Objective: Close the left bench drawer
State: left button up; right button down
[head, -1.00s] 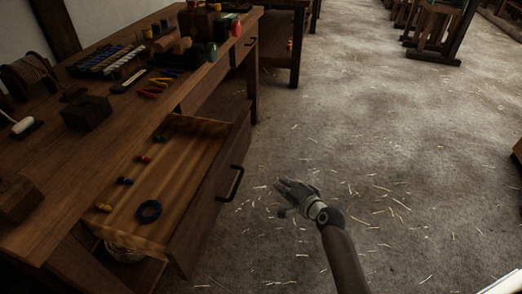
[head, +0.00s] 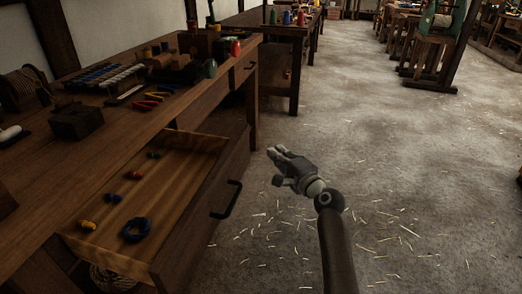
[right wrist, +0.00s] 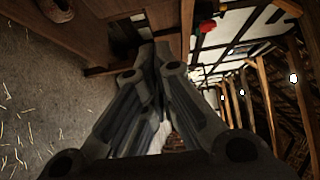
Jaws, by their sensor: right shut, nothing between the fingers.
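The left bench drawer (head: 205,208) is pulled well out from the wooden workbench (head: 40,198) on the left. Its black handle (head: 228,199) is on the front panel, facing right. My right gripper (head: 274,160) is right of the drawer front and apart from the handle in the picture, shut and empty. In the right wrist view its fingers (right wrist: 150,60) are together. My left gripper is not in view.
The bench top holds a dark block (head: 76,121), a green bottle (head: 210,68), a red bottle (head: 235,48) and several tools. A basket (head: 112,277) sits under the drawer. The straw-strewn floor (head: 400,170) to the right is open.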

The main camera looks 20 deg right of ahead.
pick_arm(q)
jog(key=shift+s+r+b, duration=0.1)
jog(key=shift+b, duration=0.2)
pick_arm(e)
jog(key=w+a, duration=0.3)
jog(key=w, duration=0.1)
jog(key=shift+w+a, duration=0.25)
jog(key=shift+a, duration=0.15)
